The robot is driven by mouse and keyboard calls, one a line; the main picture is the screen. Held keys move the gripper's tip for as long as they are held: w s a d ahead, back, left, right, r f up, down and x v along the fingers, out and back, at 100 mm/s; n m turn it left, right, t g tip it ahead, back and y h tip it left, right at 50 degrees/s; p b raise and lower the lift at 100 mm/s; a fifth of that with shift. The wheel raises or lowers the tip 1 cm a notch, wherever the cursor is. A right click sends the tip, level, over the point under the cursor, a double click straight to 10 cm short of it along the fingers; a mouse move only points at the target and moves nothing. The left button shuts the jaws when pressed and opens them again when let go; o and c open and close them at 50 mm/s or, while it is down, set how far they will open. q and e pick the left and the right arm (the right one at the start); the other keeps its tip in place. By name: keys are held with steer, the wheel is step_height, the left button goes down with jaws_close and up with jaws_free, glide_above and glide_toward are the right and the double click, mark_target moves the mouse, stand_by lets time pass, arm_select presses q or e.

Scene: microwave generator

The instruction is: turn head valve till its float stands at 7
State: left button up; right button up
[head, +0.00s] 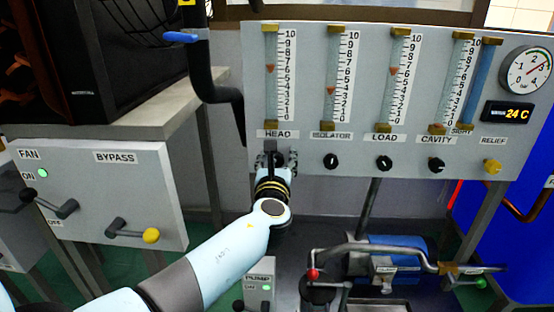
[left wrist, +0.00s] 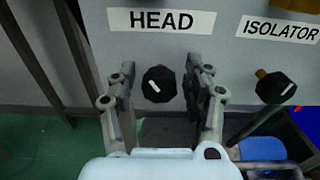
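The HEAD valve (left wrist: 158,84) is a black faceted knob with a white mark, under the HEAD label (left wrist: 160,20). In the head view my gripper mostly hides it. My left gripper (head: 275,160) is at this knob; in the left wrist view its fingers (left wrist: 160,90) are open, one on each side, with visible gaps to the knob. The HEAD flow tube (head: 270,95) has a reddish float (head: 270,68) standing a little below the 7, roughly between 6 and 7. My right gripper is not in view.
The ISOLATOR knob (left wrist: 275,87) is close to the right of the right finger. LOAD (head: 385,163) and CAVITY (head: 437,165) knobs and a yellow RELIEF knob (head: 493,167) follow rightward. A black bent pipe (head: 215,90) is left of the panel. A blue pump (head: 395,255) stands below.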

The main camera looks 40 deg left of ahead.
arm_select(q)
steer(key=c, duration=0.9)
jaws_close()
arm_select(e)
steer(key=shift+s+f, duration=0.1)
arm_select(q)
steer(key=shift+n, duration=0.4)
steer(key=o, duration=1.1)
jaws_free()
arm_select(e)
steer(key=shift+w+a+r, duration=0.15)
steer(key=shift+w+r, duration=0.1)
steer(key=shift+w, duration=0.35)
arm_select(q)
steer(key=shift+s, duration=0.1)
steer(key=v, duration=1.2)
